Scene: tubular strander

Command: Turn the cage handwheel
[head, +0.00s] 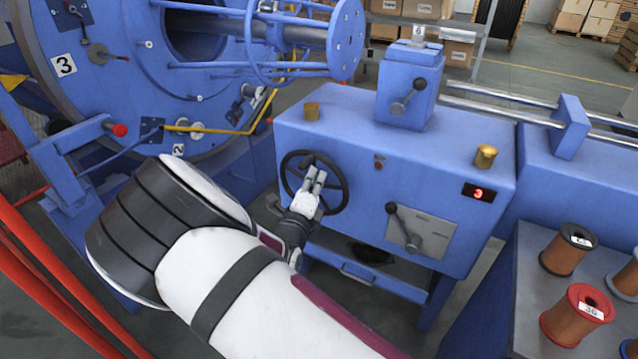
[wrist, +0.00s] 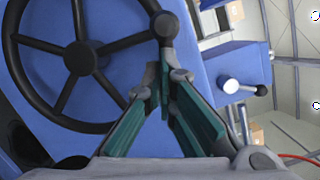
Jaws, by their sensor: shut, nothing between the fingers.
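The cage handwheel (head: 345,188) is a black spoked wheel on the front of the blue machine housing. In the wrist view its hub (wrist: 80,58) and spokes show on the left. A dark rounded piece, perhaps a handle knob (wrist: 164,24), sits at its right rim. My gripper (head: 317,170) is in front of the wheel, its fingers overlapping the wheel face in the head view. In the wrist view the fingertips (wrist: 166,78) are together with nothing between them, just by the right rim. I cannot tell whether they touch it.
A red display (head: 478,193) reads 3. A lever on a grey plate (head: 425,232) is right of the wheel, and another lever (head: 408,95) is above. The large blue cage disc (head: 130,60) stands at left. Copper spools (head: 577,315) sit on the right bench.

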